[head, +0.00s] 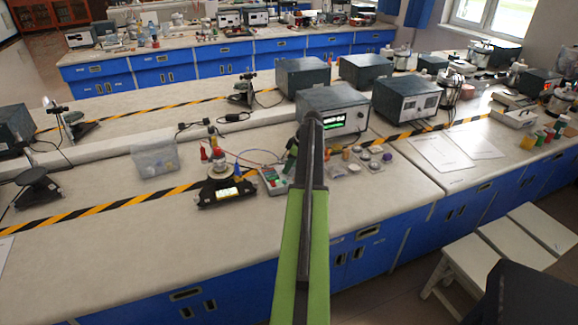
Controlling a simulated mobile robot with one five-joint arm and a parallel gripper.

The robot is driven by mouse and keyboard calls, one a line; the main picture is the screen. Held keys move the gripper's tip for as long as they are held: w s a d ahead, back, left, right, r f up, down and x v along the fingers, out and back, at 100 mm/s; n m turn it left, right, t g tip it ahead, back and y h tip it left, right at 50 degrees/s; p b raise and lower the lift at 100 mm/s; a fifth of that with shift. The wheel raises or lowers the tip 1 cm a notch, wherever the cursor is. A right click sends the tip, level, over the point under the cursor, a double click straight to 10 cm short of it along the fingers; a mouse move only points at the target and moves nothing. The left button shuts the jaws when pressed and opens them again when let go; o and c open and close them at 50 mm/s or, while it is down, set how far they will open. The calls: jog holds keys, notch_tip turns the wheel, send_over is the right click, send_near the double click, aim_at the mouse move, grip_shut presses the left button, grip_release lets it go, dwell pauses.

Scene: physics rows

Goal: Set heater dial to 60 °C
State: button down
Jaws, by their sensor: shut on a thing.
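My green and dark arm reaches up the middle of the head view. My gripper (288,166) is mostly hidden by the arm and very small here. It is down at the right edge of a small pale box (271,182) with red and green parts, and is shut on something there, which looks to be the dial. The dial itself is hidden, and no setting can be read.
A dark instrument (346,122) with green digits stands behind the arm. Small jars (375,155) stand to the right. A clear bag (157,158) lies at left. Thin wires run between box and device. The bench front at left is clear. White stools (490,255) stand at lower right.

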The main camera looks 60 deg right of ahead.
jog(key=shift+m, duration=0.3)
jog(key=shift+a+m+h, duration=0.2)
jog(key=shift+m+h, duration=0.3)
jog(key=shift+m, duration=0.5)
jog(key=m, duration=0.2)
jog(key=m+h, duration=0.1)
jog(key=m, duration=0.1)
jog(key=shift+a+m+h, duration=0.1)
jog(key=shift+m+h, duration=0.2)
jog(key=m+h, duration=0.1)
jog(key=m, duration=0.2)
jog(key=shift+m+g, duration=0.3)
jog(key=m+g+h, duration=0.1)
jog(key=m, duration=0.2)
jog(key=shift+w+m+h, duration=0.1)
jog(key=shift+m+h, duration=0.2)
jog(key=m+g, duration=0.1)
jog(key=m, duration=0.2)
jog(key=m+g, duration=0.1)
jog(key=m, duration=0.2)
jog(key=shift+w+h, duration=0.15)
jog(key=shift+h, duration=0.25)
jog(key=m+g, duration=0.2)
jog(key=m, duration=0.2)
jog(key=shift+m+g, duration=0.4)
jog(key=shift+m, duration=0.7)
